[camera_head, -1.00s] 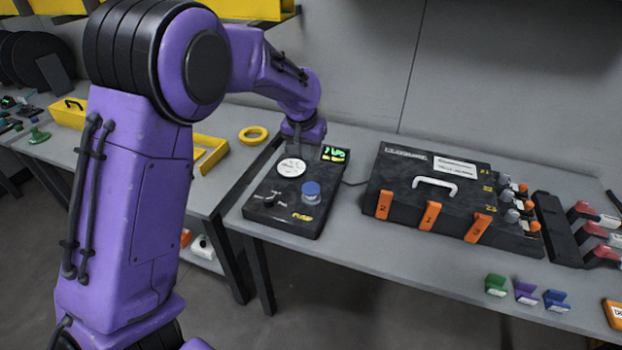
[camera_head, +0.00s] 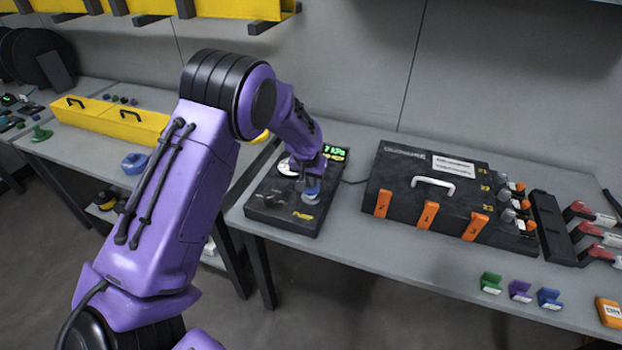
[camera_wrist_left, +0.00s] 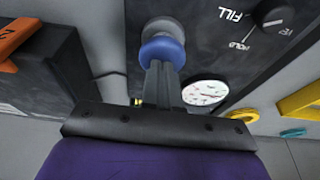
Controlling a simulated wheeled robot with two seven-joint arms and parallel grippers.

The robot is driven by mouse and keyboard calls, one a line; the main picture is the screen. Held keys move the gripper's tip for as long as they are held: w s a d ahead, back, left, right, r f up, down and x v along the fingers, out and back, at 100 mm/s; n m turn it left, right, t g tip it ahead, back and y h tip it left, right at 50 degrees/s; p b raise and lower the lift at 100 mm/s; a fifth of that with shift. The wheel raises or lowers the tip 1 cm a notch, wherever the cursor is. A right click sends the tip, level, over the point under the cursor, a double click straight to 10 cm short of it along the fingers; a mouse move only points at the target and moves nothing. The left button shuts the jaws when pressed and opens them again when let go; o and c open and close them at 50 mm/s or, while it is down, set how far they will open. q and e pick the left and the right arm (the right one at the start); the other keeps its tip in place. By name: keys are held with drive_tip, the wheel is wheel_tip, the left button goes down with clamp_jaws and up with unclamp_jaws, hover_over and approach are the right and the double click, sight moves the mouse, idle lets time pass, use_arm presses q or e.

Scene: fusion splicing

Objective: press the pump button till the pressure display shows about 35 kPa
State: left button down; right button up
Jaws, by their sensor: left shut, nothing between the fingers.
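The black pump box (camera_head: 270,212) sits on the grey table. Its blue-topped pump button (camera_head: 312,193) is partly covered by my left gripper (camera_head: 309,180). In the left wrist view the shut fingertips (camera_wrist_left: 160,66) are at the blue button (camera_wrist_left: 163,50), apparently touching or just over it; I cannot tell which. The green pressure display (camera_head: 335,153) is partly hidden by my arm, and only "kPa" can be made out, not the number. A round white dial (camera_wrist_left: 205,92) and a knob (camera_wrist_left: 276,16) by the words FILL and HOLD are on the box. My right gripper is not in view.
A black case (camera_head: 400,200) with orange latches stands right of the pump box. Small green, purple and blue pieces (camera_head: 520,291) lie at the table's front. A yellow box (camera_head: 100,118) and a blue ring (camera_head: 134,163) are on the left table.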

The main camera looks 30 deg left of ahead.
sight(310, 189)
use_arm(q)
wheel_tip(310, 189, down, 3)
drive_tip(key=shift+s+r+b, duration=0.1)
drive_tip(key=shift+r+b, duration=0.05)
drive_tip(key=shift+b, duration=0.2)
drive_tip(key=shift+s+d, duration=0.1)
drive_tip(key=r+p, duration=0.5)
drive_tip(key=shift+w+r+p, duration=0.2)
drive_tip(key=shift+r+p, duration=0.05)
drive_tip(key=shift+p, duration=0.1)
drive_tip(key=shift+s+r+b, duration=0.35)
drive_tip(key=shift+r+b, duration=0.2)
drive_tip(key=shift+b, duration=0.55)
drive_tip(key=b+v, duration=0.1)
drive_tip(key=v, duration=0.6)
drive_tip(key=shift+r, duration=0.3)
